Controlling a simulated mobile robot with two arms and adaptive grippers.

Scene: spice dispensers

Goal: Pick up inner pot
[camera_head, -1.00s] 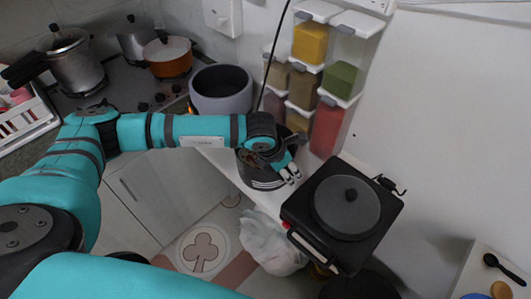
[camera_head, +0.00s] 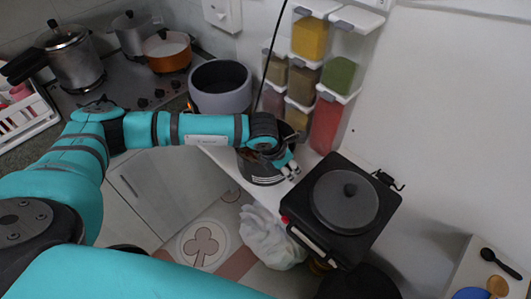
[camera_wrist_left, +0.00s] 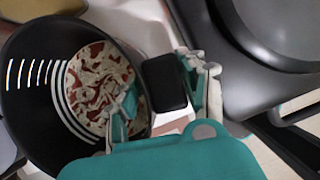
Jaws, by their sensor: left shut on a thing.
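The inner pot (camera_head: 258,172) is a dark round pot with pale measuring lines, standing on the narrow white counter in the head view. In the left wrist view the inner pot (camera_wrist_left: 32,95) fills the left side, and a red and white mixture shows at its bottom. My left gripper (camera_head: 290,170) is at the pot's right side. Part of the pot is hidden by my arm in the head view. My right gripper is out of view.
A grey open cooker body (camera_head: 222,103) stands behind the pot. A black appliance with a round lid (camera_head: 345,200) is close at the right. Spice dispensers (camera_head: 326,122) hang on the wall behind. A stove with pots (camera_head: 170,60) is at the back left. A white bag (camera_head: 268,240) hangs below.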

